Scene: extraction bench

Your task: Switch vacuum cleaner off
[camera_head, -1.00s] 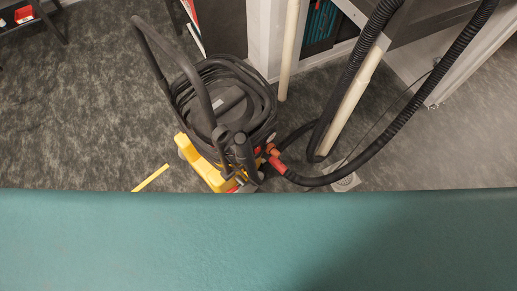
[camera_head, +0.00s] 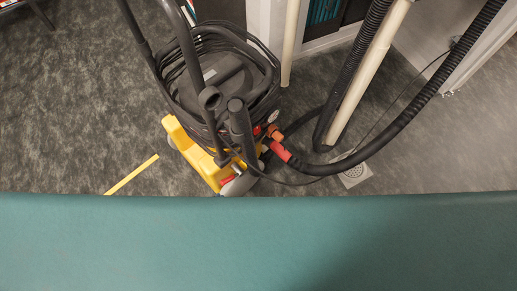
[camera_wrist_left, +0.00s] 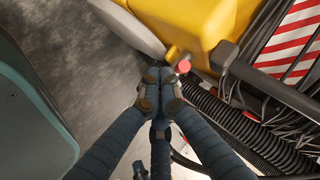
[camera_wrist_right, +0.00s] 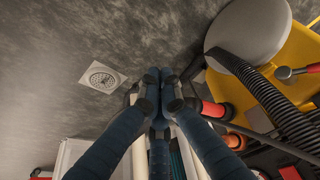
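The vacuum cleaner (camera_head: 215,85) stands on the floor in the head view, with a yellow base, a dark top wrapped in black cable and a tall black handle. In the left wrist view its yellow body (camera_wrist_left: 195,22) fills the top, with a small round red knob (camera_wrist_left: 183,66) low on it. My left gripper (camera_wrist_left: 160,80) has its fingertips together and empty, just left of and below the knob; I cannot tell whether they touch. My right gripper (camera_wrist_right: 160,80) is shut and empty, apart from the yellow base (camera_wrist_right: 290,65). Neither gripper shows in the head view.
A black hose (camera_head: 400,125) runs from a red connector (camera_head: 281,151) up to the right. Pale pipes (camera_head: 365,70) stand beside it. A floor drain (camera_head: 354,173) and a yellow strip (camera_head: 132,174) lie on the floor. Open floor (camera_head: 70,110) is left of the cleaner.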

